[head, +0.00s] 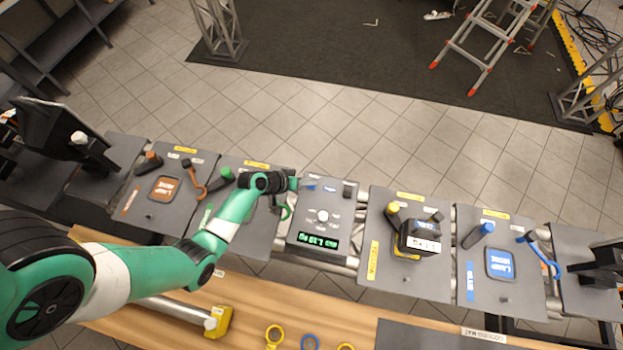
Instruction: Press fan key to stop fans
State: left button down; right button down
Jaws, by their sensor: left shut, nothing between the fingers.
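A dark grey control panel (341,222) stands in the middle of the row in the head view. It has a round white knob (323,215), a green lit display (318,241) and small labels too small to read. A small blue part (311,187) is at its upper left, and a dark part (347,190) is at its upper right. I cannot tell which part is the fan key. My left gripper (302,185) is shut and empty at the panel's upper left edge, close to the blue part. I cannot tell whether they touch. My right gripper is not in view.
A panel with a yellow-topped lever and black box (419,236) stands to the right, then a blue-lever panel (500,263). Orange- and green-lever panels stand left. In front, a wooden bench (255,302) holds a yellow-ended cylinder (218,322) and several rings. Behind is open tiled floor.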

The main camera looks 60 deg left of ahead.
aim_at(309, 187)
pick_arm(q)
notch_tip(309, 187, up, 6)
jog(key=p, duration=0.5)
jog(key=shift+f, duration=0.15)
